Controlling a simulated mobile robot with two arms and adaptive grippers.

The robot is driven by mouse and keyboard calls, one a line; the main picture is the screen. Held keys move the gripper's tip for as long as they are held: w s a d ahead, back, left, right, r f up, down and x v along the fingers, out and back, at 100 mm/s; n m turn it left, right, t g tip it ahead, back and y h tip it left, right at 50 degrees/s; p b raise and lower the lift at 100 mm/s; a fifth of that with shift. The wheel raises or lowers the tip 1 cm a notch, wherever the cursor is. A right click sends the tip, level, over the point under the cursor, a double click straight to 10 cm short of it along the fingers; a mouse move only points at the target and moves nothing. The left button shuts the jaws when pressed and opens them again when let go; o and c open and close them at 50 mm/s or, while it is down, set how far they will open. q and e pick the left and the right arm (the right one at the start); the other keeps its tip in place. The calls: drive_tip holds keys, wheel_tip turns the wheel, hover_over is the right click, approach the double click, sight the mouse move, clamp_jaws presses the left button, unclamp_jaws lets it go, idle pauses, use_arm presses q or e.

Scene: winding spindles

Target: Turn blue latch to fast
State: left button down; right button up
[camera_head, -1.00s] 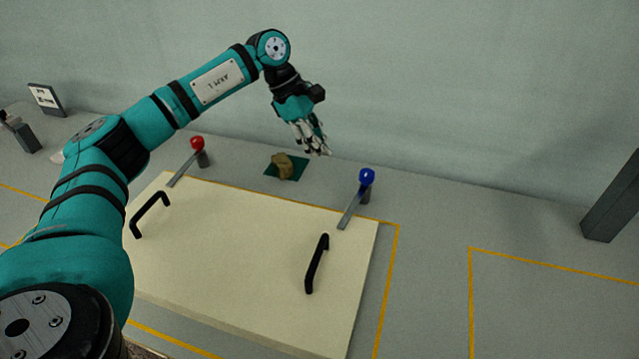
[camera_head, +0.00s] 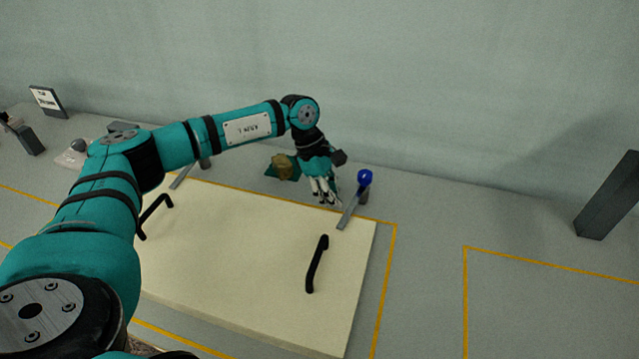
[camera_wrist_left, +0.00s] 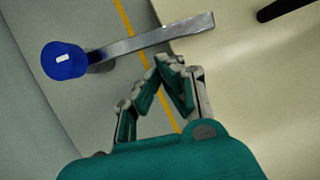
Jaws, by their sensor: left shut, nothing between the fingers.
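The blue latch (camera_head: 364,178) has a round blue knob with a white mark and a grey metal bar (camera_head: 348,211). It stands at the far right corner of the cream board, and its bar reaches over the board's edge. In the left wrist view the blue knob (camera_wrist_left: 63,60) is at the left and the bar (camera_wrist_left: 155,39) runs right onto the board. My left gripper (camera_head: 331,203) is shut and empty, just left of the bar in the head view. In the wrist view its fingertips (camera_wrist_left: 168,62) are close to the bar; I cannot tell whether they touch. My right gripper is not in view.
The cream board (camera_head: 240,260) carries two black handles, one at the right (camera_head: 317,264) and one at the left (camera_head: 153,216). A tan lump (camera_head: 284,166) sits on a green patch behind it. A grey post (camera_head: 610,200) stands far right. The floor right of the board is clear.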

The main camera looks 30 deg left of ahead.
use_arm(q)
drive_tip(key=shift+d, duration=0.3)
drive_tip(key=shift+s+d+f+b, duration=0.2)
drive_tip(key=shift+d+b, duration=0.15)
drive_tip(key=shift+d, duration=0.25)
drive_tip(key=shift+r, duration=0.2)
drive_tip(key=shift+a, duration=0.15)
